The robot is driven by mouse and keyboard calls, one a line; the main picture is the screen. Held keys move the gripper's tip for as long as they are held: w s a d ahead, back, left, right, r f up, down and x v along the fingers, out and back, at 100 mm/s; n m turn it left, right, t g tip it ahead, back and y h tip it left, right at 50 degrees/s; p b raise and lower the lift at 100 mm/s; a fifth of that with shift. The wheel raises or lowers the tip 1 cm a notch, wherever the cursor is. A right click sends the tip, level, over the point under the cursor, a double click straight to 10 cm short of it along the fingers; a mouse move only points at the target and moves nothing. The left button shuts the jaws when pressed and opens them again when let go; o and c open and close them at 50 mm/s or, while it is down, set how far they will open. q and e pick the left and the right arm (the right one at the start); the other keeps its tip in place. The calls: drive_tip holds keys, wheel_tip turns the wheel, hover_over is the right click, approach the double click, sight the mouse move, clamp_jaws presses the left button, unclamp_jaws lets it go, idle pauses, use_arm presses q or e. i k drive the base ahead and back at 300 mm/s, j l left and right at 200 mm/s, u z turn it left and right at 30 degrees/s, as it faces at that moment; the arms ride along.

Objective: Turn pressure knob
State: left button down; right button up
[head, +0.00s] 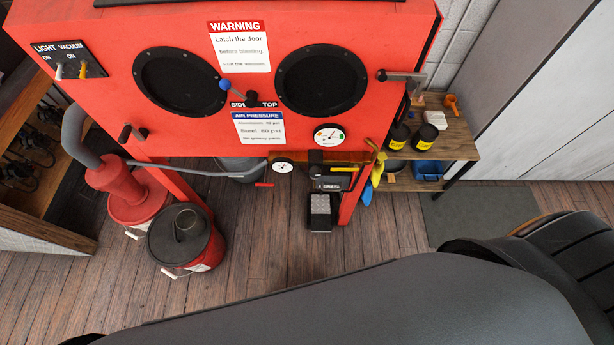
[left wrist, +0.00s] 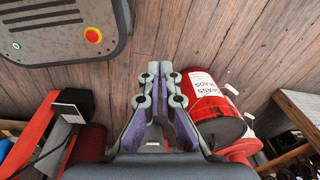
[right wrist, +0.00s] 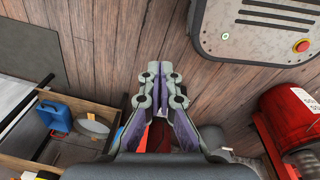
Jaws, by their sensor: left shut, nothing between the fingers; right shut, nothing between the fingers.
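The red blast cabinet (head: 190,30) fills the top of the head view. A round white pressure gauge (head: 329,134) sits on its lower front, right of the blue AIR PRESSURE label (head: 258,128). A smaller gauge (head: 283,167) hangs below the front. A dark regulator-like block (head: 331,182) is right of it; I cannot tell which part is the pressure knob. My left gripper (left wrist: 159,72) is shut and empty over the wooden floor. My right gripper (right wrist: 159,72) is shut and empty, also above floor. Neither gripper shows in the head view.
A red vacuum canister (head: 135,198) and a bucket with a dark lid (head: 184,232) stand at left. A wooden shelf (head: 455,135) with dark jars stands at right. Open floor lies in front, partly hidden by my dark body part. A grey mat (head: 470,215) lies right.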

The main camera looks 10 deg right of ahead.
sight(316, 171)
drive_tip(key=j+z, duration=0.2)
drive_tip(key=j, duration=0.5)
drive_tip(key=j+z, duration=0.25)
drive_tip(key=j, duration=0.4)
drive_tip(key=k+j+z, duration=0.2)
drive_tip(key=j, duration=0.5)
drive_tip(key=i, duration=0.1)
